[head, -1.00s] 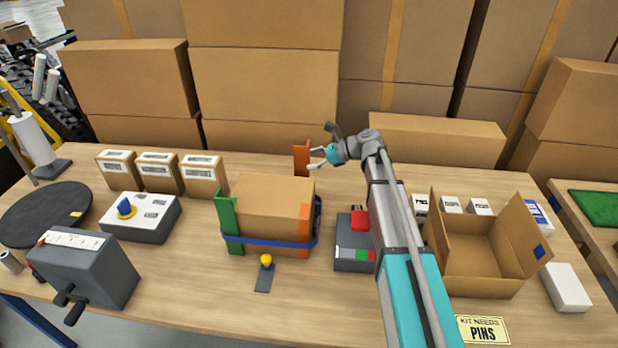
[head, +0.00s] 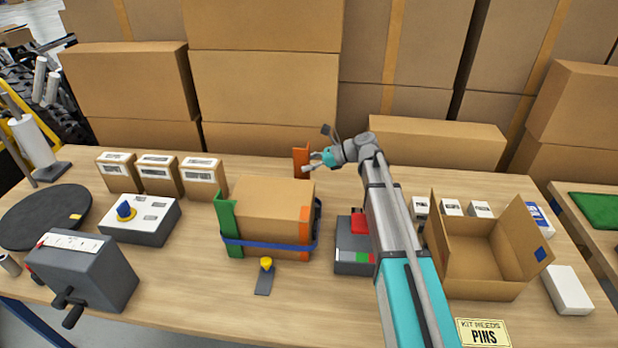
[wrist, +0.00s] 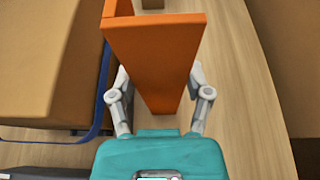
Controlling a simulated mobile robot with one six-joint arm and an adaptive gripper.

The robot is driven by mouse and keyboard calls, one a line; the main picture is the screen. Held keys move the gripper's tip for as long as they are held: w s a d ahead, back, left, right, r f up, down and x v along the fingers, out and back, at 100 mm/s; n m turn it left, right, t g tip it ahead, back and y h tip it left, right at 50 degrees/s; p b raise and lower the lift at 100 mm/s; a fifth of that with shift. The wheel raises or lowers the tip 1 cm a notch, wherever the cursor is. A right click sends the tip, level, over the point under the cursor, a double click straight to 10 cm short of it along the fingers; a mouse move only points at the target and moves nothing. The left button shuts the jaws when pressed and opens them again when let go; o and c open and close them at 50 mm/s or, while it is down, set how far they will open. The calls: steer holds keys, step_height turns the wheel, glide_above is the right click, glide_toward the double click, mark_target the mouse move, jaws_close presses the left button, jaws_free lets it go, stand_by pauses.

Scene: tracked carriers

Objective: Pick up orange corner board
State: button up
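An orange corner board (head: 301,159) stands upright on the table behind the strapped carton. In the wrist view the orange corner board (wrist: 155,55) rises between the fingers, its wide top towards the camera. My gripper (head: 311,161) is beside it in the head view. In the wrist view my gripper (wrist: 160,85) is open, with one finger on each side of the board. The fingertips are partly hidden by the board's top, so I cannot tell whether either touches. A second orange strip (head: 304,228) is at the carton's front right corner.
The carton (head: 265,205) has a blue strap (head: 265,244) and a green corner board (head: 227,222). It stands close on the left of the board in the wrist view. Tall cartons line the back. An open box (head: 480,285) stands right of my arm.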

steer(key=c, duration=0.4)
steer(key=shift+c, duration=0.2)
steer(key=shift+r, duration=0.15)
step_height(320, 180, up, 10)
steer(key=p, duration=1)
stand_by(0.5)
